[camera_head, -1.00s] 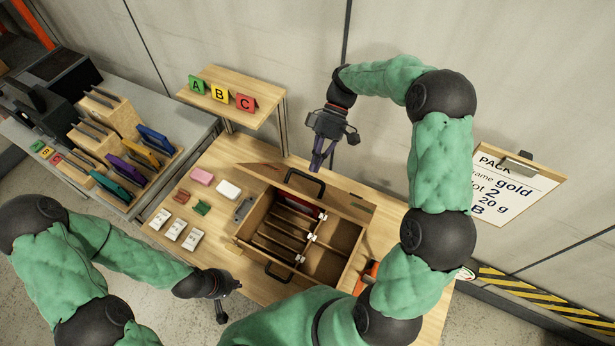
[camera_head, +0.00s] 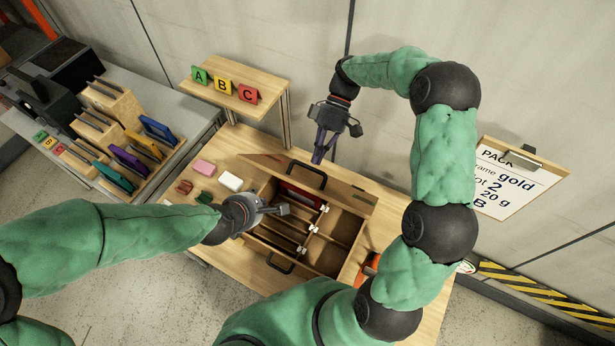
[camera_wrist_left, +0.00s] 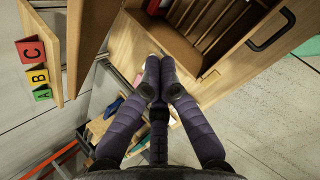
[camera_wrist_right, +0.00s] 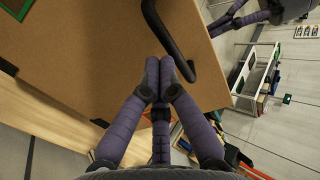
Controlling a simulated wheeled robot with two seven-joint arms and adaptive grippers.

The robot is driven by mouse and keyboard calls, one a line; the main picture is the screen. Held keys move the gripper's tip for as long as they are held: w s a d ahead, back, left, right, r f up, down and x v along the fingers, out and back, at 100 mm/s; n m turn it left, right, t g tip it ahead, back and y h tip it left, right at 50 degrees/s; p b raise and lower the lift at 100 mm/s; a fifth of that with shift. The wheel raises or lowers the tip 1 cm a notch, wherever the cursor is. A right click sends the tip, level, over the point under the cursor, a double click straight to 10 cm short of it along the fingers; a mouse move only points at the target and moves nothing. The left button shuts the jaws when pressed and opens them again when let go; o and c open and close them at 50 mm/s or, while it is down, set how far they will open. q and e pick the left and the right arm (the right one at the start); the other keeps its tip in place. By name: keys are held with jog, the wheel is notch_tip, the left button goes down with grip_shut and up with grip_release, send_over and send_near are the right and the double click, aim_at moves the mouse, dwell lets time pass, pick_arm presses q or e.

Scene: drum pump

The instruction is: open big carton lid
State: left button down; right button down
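The big carton (camera_head: 352,258) is a brown box on the wooden table, with its divided inside open to view. A brown lid panel (camera_head: 345,197) stands raised along its far side, with a black handle (camera_head: 305,176). My right gripper (camera_head: 317,160) points down behind the panel. In the right wrist view its fingertips (camera_wrist_right: 160,67) are together close beside the black handle (camera_wrist_right: 172,42); contact is unclear. My left gripper (camera_head: 284,210) is over the carton's left part. In the left wrist view its fingertips (camera_wrist_left: 160,62) are together and empty, near the compartments (camera_wrist_left: 205,22).
A pink block (camera_head: 203,167) and a white block (camera_head: 230,181) lie left of the carton. A raised shelf (camera_head: 235,97) with A, B and C signs stands behind. A clipboard (camera_head: 515,180) is on the wall at right.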

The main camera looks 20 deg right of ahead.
aim_at(308, 185)
pick_arm(q)
jog(key=s+d+r+n+h, duration=0.1)
jog(key=s+d+r+n, duration=0.2)
jog(key=d+r, duration=0.15)
jog(key=s+d+r+n+h, duration=0.2)
jog(key=d+r+n, duration=0.1)
jog(key=r, duration=0.3)
jog(key=shift+t, duration=0.4)
jog(key=shift+x, duration=4.75)
jog(key=shift+w+a+f, duration=0.1)
jog(key=shift+w+a, duration=0.05)
jog(key=shift+w+d+r, duration=0.55)
jog(key=shift+d, duration=0.15)
pick_arm(e)
jog(key=c, duration=1.1)
grip_release()
jog(key=shift+c, duration=0.2)
